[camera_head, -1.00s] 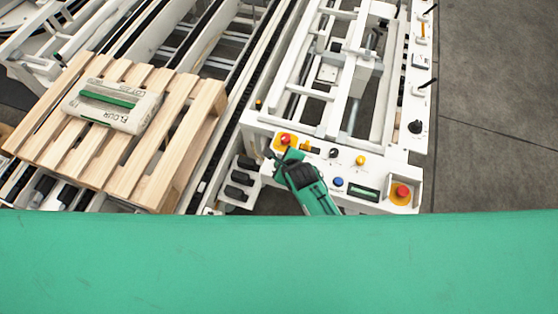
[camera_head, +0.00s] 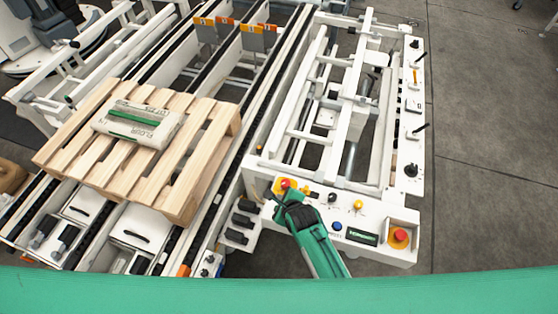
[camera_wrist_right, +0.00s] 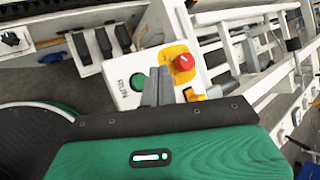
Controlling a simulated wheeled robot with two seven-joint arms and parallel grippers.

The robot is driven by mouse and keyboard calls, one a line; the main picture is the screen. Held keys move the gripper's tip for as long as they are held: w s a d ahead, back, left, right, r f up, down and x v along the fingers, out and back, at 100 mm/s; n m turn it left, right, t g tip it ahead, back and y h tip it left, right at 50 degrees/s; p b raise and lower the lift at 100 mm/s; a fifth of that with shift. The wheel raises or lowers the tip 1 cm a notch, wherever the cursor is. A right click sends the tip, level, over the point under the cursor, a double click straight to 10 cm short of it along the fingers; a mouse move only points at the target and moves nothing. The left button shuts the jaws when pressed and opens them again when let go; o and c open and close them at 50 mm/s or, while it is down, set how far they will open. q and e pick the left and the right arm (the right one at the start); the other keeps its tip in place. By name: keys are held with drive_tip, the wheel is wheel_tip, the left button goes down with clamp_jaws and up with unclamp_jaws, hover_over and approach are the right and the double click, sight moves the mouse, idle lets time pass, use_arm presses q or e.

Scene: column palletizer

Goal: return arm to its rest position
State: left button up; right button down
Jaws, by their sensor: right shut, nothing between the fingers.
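My right gripper (camera_head: 274,197) is above the left end of the white control panel (camera_head: 310,206) in the head view, beside a red button on a yellow base (camera_head: 284,184). In the right wrist view its two fingers (camera_wrist_right: 157,84) are together with nothing between them. They point toward a green button (camera_wrist_right: 137,82) marked RUN, with the red button (camera_wrist_right: 184,62) just to the right. I cannot tell whether the fingertips touch the panel. My left gripper is not in view.
A wooden pallet (camera_head: 85,148) with a flour sack (camera_head: 138,124) lies on the conveyor at left. A second red button (camera_head: 399,236) is at the panel's right end. The white machine frame (camera_head: 262,160) rises beyond the panel. Open floor (camera_head: 490,150) lies at right.

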drive_tip(key=s+d+r+n+g+h, duration=0.25)
drive_tip(key=s+d+r+n, duration=0.45)
drive_tip(key=s+d+n, duration=0.45)
drive_tip(key=s+d+r+n+g+h, duration=0.1)
drive_tip(key=s+d+r+n+g, duration=0.2)
drive_tip(key=s+d+r+n, duration=0.7)
wheel_tip(320, 180, down, 35)
drive_tip(key=s+n+b, duration=0.2)
drive_tip(key=n+b, duration=0.1)
drive_tip(key=b, duration=0.1)
drive_tip(key=s+d+f+g+b, duration=0.2)
drive_tip(key=s+d+f, duration=0.2)
drive_tip(key=s+f, duration=1.5)
drive_tip(key=shift+s+f+b, duration=0.4)
drive_tip(key=shift+f, duration=2.05)
drive_tip(key=shift+d, duration=0.1)
